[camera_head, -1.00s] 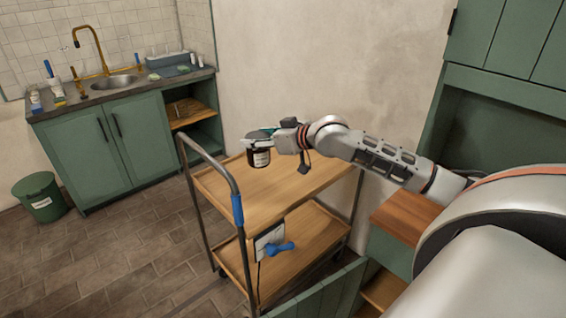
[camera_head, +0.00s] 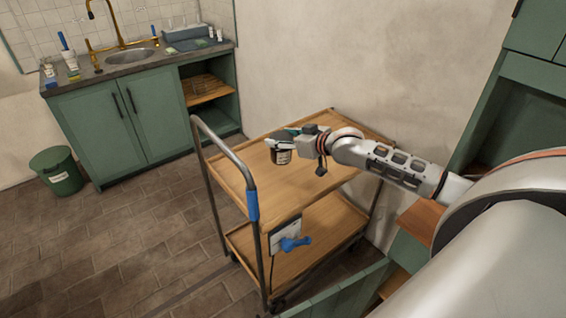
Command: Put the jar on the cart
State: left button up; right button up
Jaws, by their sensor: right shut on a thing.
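The jar (camera_head: 281,156) is small and dark with a pale label. My right gripper (camera_head: 284,142) is shut on it near its top. The jar shows over the wooden top shelf of the cart (camera_head: 268,195), toward its far left part. I cannot tell whether the jar's bottom touches the shelf or hangs just above it. The cart has two wooden shelves, a grey metal frame and a handle with a blue sleeve. My left gripper is not in view.
A white panel with a blue handle-like item (camera_head: 293,244) is at the cart's near side. A green bin (camera_head: 58,170) and a green sink cabinet (camera_head: 135,118) stand at the left. The top shelf around the jar looks bare. A wall stands close behind the cart.

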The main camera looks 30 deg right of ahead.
aim_at(282, 162)
notch_tip(282, 162, down, 10)
jog(key=shift+b, duration=0.45)
jog(key=shift+f, duration=0.2)
jog(key=o, duration=1.2)
jog(key=shift+r, duration=0.1)
jog(key=shift+r, duration=0.15)
jog(key=p+v, duration=0.1)
jog(key=v, duration=1.1)
